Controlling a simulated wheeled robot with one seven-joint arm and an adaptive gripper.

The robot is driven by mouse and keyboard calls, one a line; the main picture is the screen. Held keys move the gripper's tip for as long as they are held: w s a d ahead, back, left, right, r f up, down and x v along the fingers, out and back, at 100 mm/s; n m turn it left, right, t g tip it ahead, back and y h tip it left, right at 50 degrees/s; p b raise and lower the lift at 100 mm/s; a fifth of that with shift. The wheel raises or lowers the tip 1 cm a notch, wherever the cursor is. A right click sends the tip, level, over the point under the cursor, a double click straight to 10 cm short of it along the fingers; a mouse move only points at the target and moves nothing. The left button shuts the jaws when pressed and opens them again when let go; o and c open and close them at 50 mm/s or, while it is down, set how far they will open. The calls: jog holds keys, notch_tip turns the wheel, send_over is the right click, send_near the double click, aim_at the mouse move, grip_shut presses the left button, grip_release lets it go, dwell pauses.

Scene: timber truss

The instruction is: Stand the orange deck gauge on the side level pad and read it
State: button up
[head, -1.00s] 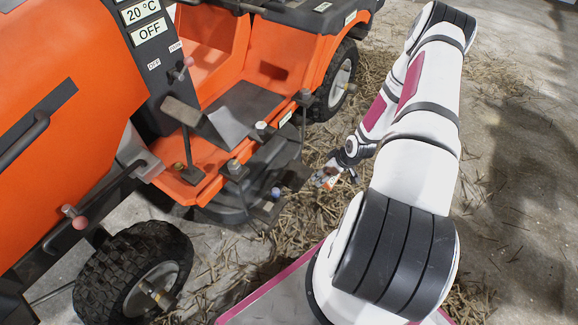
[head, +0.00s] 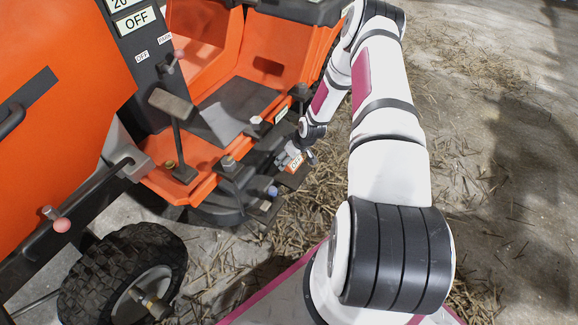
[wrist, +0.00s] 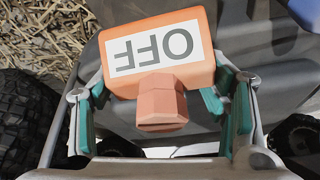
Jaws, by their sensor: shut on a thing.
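The orange deck gauge (wrist: 160,60) is between the teal-padded fingers of my gripper (wrist: 165,105), which is shut on it. Its white label reads OFF, upside down in the wrist view, and a narrower orange stub points to the bottom of that view. In the head view the gauge (head: 296,161) is small, at the end of my arm beside the mower deck's right edge. Dark flat plates (head: 266,211) stick out from the deck side; I cannot tell which one is the side level pad. Whether the gauge touches anything below is unclear.
The orange mower (head: 60,80) fills the left, with a front wheel (head: 125,275) and a pedal (head: 170,103). A blue-topped knob (head: 272,191) and grey bolts (head: 228,163) stand along the deck. Straw (head: 320,200) covers the floor to the right.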

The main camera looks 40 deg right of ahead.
jog(key=shift+w+f+b, duration=0.15)
jog(key=shift+f+b, duration=0.95)
jog(key=shift+f, duration=0.6)
jog(key=shift+f, duration=0.1)
jog(key=o, duration=1.3)
jog(key=shift+c, duration=0.2)
